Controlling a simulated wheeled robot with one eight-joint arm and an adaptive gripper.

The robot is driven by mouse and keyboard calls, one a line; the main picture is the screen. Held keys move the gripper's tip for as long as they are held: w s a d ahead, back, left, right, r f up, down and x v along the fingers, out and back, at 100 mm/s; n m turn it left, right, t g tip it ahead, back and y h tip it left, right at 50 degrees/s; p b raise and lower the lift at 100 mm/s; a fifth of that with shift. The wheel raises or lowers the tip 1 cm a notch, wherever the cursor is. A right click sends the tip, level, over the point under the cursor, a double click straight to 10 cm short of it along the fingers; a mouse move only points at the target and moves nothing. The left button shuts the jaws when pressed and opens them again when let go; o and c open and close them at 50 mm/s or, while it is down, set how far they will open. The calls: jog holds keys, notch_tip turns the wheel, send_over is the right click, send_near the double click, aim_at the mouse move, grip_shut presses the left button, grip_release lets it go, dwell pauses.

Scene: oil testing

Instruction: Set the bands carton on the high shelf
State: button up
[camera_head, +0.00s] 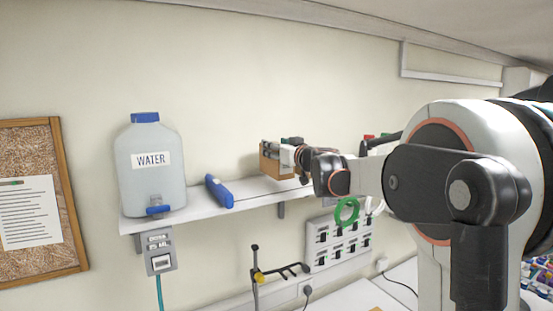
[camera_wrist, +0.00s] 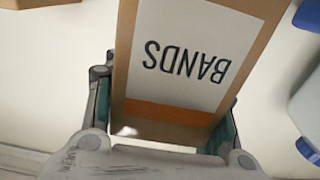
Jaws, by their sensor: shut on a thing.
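The bands carton (camera_wrist: 195,60) is brown cardboard with a white label reading BANDS, upside down in the wrist view. My gripper (camera_wrist: 165,125) is shut on it, one finger along each side. In the head view my gripper (camera_head: 292,157) is over the right part of the white wall shelf (camera_head: 258,197). A brown box shape (camera_head: 270,164) shows at the gripper there; I cannot tell how much of it is the held carton. Whether the carton's base touches the shelf is hidden.
A water jug (camera_head: 150,180) stands at the shelf's left end, with a blue cylinder (camera_head: 219,190) beside it. The shelf between cylinder and gripper looks clear. Another brown box (camera_wrist: 38,3) shows at the wrist view's top left. A switch panel (camera_head: 340,240) hangs below the shelf.

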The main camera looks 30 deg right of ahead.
jog(key=shift+f, duration=2.1)
jog(key=shift+f, duration=0.1)
jog(key=o, duration=1.1)
jog(key=shift+s+r, duration=0.1)
jog(key=shift+r, duration=0.1)
jog(key=s+b, duration=0.2)
jog(key=s, duration=0.9)
jog(key=shift+s+d, duration=0.2)
jog(key=shift+s, duration=0.2)
